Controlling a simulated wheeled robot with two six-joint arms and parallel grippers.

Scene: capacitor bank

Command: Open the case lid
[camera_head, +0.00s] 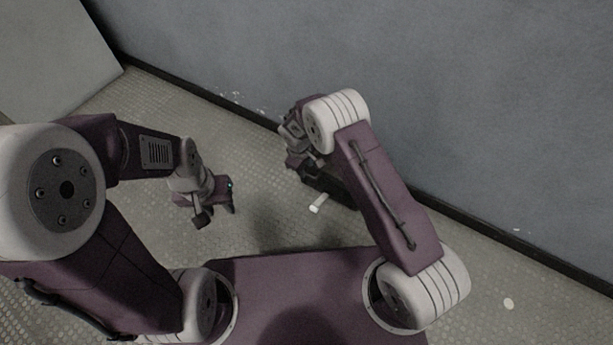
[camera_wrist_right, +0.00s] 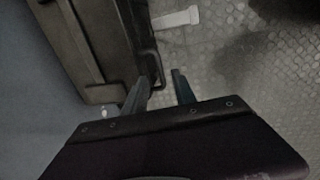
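A dark case (camera_wrist_right: 85,45) lies on the floor against the wall in the right wrist view, with a raised loop like a handle or latch (camera_wrist_right: 153,55) on its side. Part of it also shows under my right arm in the head view (camera_head: 343,190); the rest is hidden. I cannot tell how its lid stands. My right gripper (camera_wrist_right: 163,79) is open, its fingertips apart at the case's near edge, one close to the loop.
A small white piece (camera_head: 318,204) lies on the floor beside the case and shows in the right wrist view (camera_wrist_right: 176,19). A grey wall (camera_head: 470,100) runs behind the case. A pale panel (camera_head: 55,55) stands at the upper left. The textured floor between is mostly clear.

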